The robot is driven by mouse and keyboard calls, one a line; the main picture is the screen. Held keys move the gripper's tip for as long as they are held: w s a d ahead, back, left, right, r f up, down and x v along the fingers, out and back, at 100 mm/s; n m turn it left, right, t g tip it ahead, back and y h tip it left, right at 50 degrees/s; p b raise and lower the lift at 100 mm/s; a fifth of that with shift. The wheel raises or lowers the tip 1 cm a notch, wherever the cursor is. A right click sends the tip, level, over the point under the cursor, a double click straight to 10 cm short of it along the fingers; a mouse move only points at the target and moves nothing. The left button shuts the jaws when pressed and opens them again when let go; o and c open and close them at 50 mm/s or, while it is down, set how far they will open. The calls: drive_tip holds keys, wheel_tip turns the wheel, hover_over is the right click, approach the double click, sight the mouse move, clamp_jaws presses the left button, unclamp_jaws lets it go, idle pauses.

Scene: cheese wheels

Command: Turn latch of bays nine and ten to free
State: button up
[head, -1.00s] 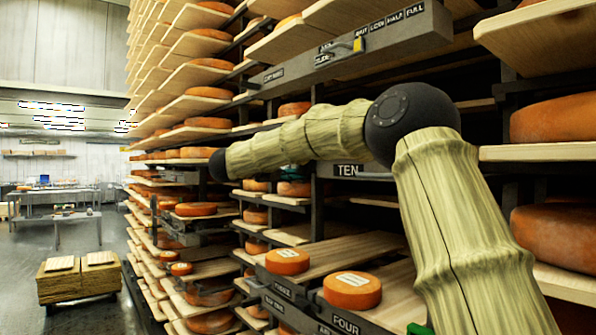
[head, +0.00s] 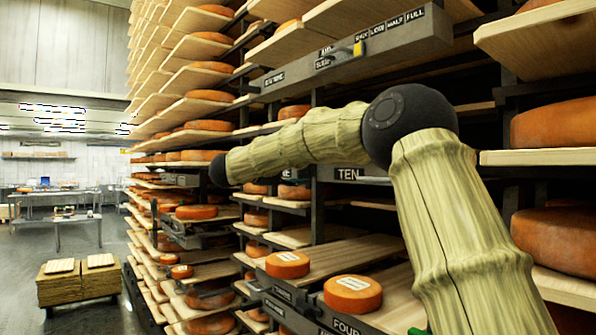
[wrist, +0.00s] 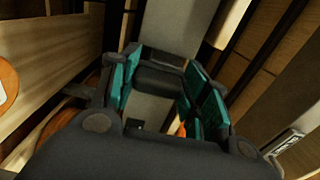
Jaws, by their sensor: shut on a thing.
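My gripper (wrist: 163,92) shows in the wrist view with teal pads on both sides, shut on what seems to be the latch. Its body hides most of what is held. A small orange bit (wrist: 182,130) shows by the right pads, and a grey surface lies beyond. In the head view, the TEN plate (head: 347,174) sits on a dark rail behind my arm. A plate ending in "NE" (head: 287,174) is partly covered by my arm. The gripper and latch cannot be made out there, so the latch's setting cannot be told.
A grey rail (head: 340,50) with a yellow knob (head: 358,48) and setting labels runs above my arm. Racks of boards hold orange cheese wheels (head: 352,294) all around. A low wooden block (head: 78,281) stands on the open floor (head: 60,240) at left.

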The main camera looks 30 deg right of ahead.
idle(0.3)
drive_tip(key=o, duration=1)
drive_tip(key=shift+w, duration=0.1)
drive_tip(key=a, duration=0.8)
drive_tip(key=s+a, duration=0.1)
drive_tip(key=a, duration=0.3)
drive_tip(key=shift+f, duration=0.15)
